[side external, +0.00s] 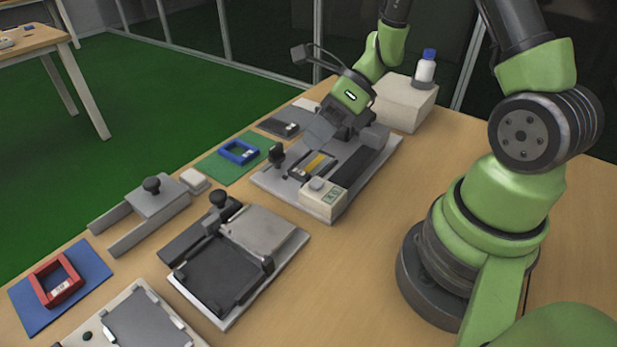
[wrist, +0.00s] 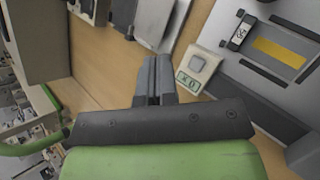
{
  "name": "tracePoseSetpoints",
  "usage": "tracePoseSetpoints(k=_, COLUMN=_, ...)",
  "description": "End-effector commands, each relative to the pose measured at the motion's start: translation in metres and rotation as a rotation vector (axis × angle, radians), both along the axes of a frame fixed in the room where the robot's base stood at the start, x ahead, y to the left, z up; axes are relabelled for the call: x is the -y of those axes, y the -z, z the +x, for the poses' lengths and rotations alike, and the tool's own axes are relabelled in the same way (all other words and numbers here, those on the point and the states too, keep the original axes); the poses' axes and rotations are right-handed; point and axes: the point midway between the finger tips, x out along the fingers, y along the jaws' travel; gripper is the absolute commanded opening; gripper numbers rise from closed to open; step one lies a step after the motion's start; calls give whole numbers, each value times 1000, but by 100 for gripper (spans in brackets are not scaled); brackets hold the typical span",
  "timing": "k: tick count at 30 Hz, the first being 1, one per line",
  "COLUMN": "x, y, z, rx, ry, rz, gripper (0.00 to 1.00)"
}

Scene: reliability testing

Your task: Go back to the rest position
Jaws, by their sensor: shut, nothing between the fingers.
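My gripper (wrist: 158,75) shows in the wrist view with its two grey fingers together and nothing between them. In the side external view my green and black wrist hangs over the far part of a grey test fixture; the fingertips are hard to make out there. The fixture (side external: 275,184) holds a yellow strip (side external: 317,164) and has a dark rail on its right. A small white box with a button and a display (side external: 321,200) sits at its front corner, and it also shows in the wrist view (wrist: 198,68), right of the fingers.
A second fixture with a dark tray (side external: 222,275) stands nearer. A red frame (side external: 42,272) lies on a blue mat (side external: 85,262), a blue frame (side external: 233,156) on a green mat (side external: 213,173). A white block (side external: 402,103) with a bottle (side external: 425,70) stands behind. Bare table lies right of the fixtures.

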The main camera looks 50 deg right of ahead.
Motion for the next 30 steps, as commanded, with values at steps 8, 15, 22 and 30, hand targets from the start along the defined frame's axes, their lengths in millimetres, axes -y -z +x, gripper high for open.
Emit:
tracePoseSetpoints(k=8, x=-27, y=-72, z=-21, rx=384, ry=-546, rz=-296, gripper=0)
tracePoseSetpoints(k=15, x=-43, y=-129, z=-62, rx=776, ry=-1141, rz=-673, gripper=0)
tracePoseSetpoints(k=22, x=-42, y=-165, z=-102, rx=1061, ry=-1628, rz=-1068, gripper=0)
tracePoseSetpoints(k=30, x=-35, y=-181, z=-122, rx=1171, ry=-1879, rz=-1326, gripper=0)
